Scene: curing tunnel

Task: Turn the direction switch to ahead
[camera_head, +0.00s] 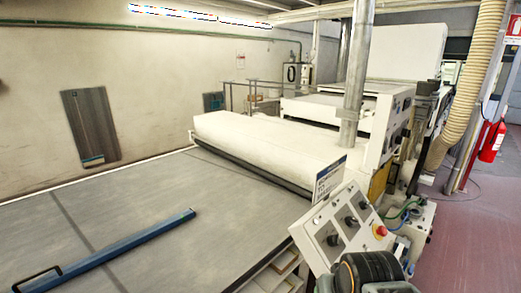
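A tilted pale control panel (318,234) stands at the lower right, beside the front corner of the conveyor. It carries several dark rotary knobs, among them a middle knob (350,221) and a lower-left knob (333,240). A red stop button (380,230) on yellow sits at its right. The labels are too small to read, so I cannot tell which knob is the direction switch or where it points. A dark rounded part, seemingly of my arm, is at the bottom edge in front of the panel's lower part. My gripper's fingers do not show.
A wide grey conveyor bed (150,220) fills the left and leads to a white tunnel hood (265,145). A blue bar with a handle (120,250) lies on the bed. A metal post (355,75) rises behind the panel. Red floor (475,235) is open at the right.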

